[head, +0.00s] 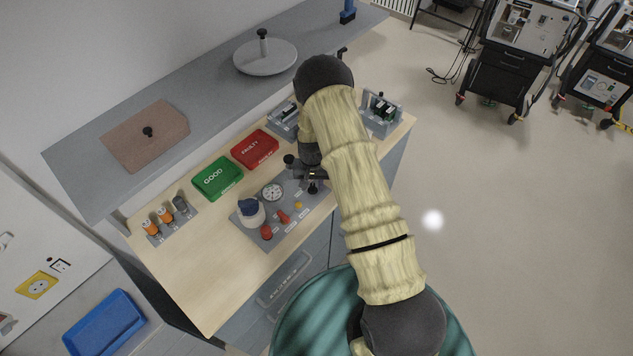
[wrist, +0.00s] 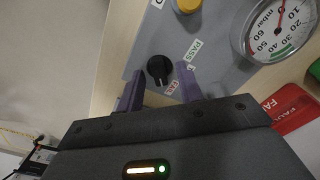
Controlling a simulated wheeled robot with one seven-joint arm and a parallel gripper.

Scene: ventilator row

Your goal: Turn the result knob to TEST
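The result knob (wrist: 159,68) is a small round black knob on the grey test panel (wrist: 215,45). A PASS label (wrist: 195,50) and a partly covered FAIL label (wrist: 173,86) lie beside it. I cannot make out a TEST label or be sure where the pointer aims. My gripper (wrist: 159,73) is open, with one purple finger on each side of the knob and a visible gap to it. In the head view my gripper (head: 313,175) is over the panel's right part, with a dark knob (head: 313,188) just below it.
A pressure gauge (wrist: 280,28) and a yellow button (wrist: 187,5) sit near the knob. The red FAULTY tray (head: 255,149) and green GOOD tray (head: 218,178) lie behind the panel. A grey shelf (head: 215,95) overhangs the back. The bench's front left (head: 195,285) is clear.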

